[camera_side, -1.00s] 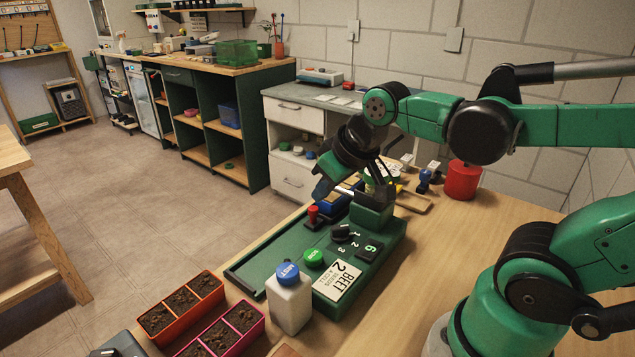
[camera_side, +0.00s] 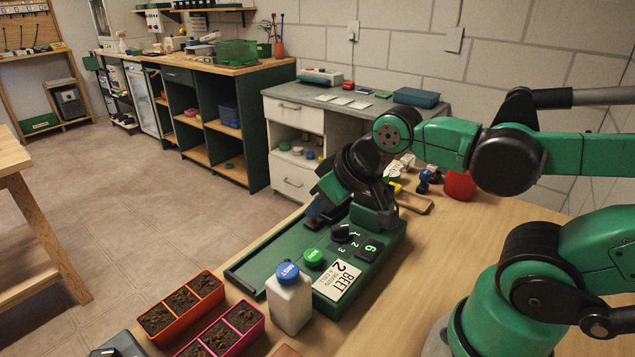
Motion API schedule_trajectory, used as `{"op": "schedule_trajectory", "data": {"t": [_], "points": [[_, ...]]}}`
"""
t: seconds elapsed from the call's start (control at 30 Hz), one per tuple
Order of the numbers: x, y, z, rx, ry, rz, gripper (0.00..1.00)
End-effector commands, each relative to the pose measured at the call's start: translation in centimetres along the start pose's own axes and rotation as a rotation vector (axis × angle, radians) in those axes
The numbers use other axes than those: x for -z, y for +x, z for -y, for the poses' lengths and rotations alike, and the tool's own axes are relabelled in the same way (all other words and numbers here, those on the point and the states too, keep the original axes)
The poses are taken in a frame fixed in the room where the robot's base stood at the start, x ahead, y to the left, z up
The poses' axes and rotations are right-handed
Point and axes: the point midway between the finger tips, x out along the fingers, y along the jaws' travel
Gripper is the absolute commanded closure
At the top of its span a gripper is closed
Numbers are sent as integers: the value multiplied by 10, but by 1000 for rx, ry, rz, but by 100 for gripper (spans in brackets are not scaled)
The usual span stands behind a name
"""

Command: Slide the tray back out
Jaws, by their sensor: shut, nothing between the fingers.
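The green seeding station (camera_side: 265,262) stands on the wooden bench, with a flat bed running toward the front left and a raised block (camera_side: 374,212) at its back right. My gripper (camera_side: 317,212) is low over the back left part of the bed, shut with nothing between its fingers. The gripper and wrist hide the blue tray beside the raised block and most of the red-topped knob by it. I cannot tell whether the fingers touch either one.
A white bottle with a blue cap (camera_side: 289,301) stands against the station's front. A green button (camera_side: 314,257) and black dial (camera_side: 342,233) are on its panel. Orange (camera_side: 187,310) and pink (camera_side: 226,335) soil trays lie at front left. A red pot (camera_side: 460,185) stands behind.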

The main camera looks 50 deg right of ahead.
Motion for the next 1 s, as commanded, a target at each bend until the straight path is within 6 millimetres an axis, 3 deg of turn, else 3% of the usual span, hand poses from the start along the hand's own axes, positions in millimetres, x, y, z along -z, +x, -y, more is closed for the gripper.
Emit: {"op": "schedule_trajectory", "data": {"t": [0.17, 0.3, 0.57, 0.77, 1.0], "points": [[0, 0, 0, 0, 0, 0, 97], [4, 0, -2, -5, 21, 17, 58], [36, 14, -31, -69, 254, 205, 58], [54, 46, -66, -145, 495, 389, 58], [55, 84, -100, -222, 706, 547, 58]]}}
